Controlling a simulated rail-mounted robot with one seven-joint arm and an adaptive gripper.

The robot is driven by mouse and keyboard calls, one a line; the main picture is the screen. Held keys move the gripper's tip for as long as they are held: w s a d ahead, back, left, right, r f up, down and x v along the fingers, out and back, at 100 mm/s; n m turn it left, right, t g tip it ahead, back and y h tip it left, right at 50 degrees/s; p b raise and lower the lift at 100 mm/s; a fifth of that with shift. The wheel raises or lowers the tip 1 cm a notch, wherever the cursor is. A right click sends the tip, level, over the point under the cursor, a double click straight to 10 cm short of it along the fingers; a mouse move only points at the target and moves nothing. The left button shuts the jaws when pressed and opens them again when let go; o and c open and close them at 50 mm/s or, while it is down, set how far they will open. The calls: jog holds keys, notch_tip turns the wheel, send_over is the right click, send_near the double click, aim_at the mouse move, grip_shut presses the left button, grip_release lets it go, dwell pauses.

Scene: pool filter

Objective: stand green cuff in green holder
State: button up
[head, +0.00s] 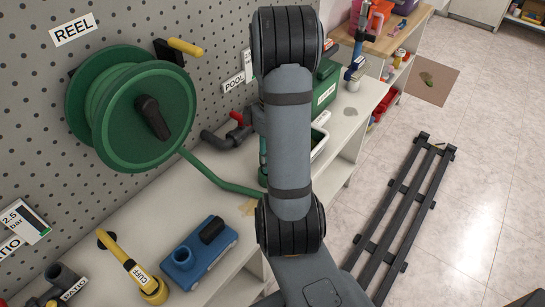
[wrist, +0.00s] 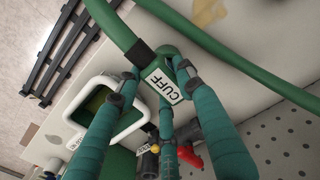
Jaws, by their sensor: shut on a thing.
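The green cuff (wrist: 160,84) carries a white CUFF label and is joined to a green hose (wrist: 225,50) in the wrist view. My gripper (wrist: 157,80) has teal fingers closed around the cuff, with the label facing the camera between them. I cannot clearly identify a green holder. A green container with a thick white rim (wrist: 74,112) lies beside the fingers in the wrist view, and its white rim (head: 320,146) shows partly behind my arm in the head view.
A green hose reel (head: 105,105) hangs on the pegboard. Grey pipes with a red handle (head: 236,119) stand behind my arm. A yellow cuff piece (head: 140,278) and a blue device (head: 197,252) are on the near bench. Dark rails (head: 398,215) lie on the right floor.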

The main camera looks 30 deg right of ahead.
jog(key=shift+f+b, duration=0.5)
jog(key=shift+f, duration=0.15)
jog(key=o, duration=1.4)
jog(key=shift+c, duration=0.2)
jog(key=shift+o, duration=0.2)
jog(key=shift+r, duration=0.15)
notch_tip(320, 180, up, 5)
jog(key=p, duration=0.4)
jog(key=shift+p, duration=0.4)
notch_tip(320, 180, up, 12)
jog(key=shift+f, duration=0.2)
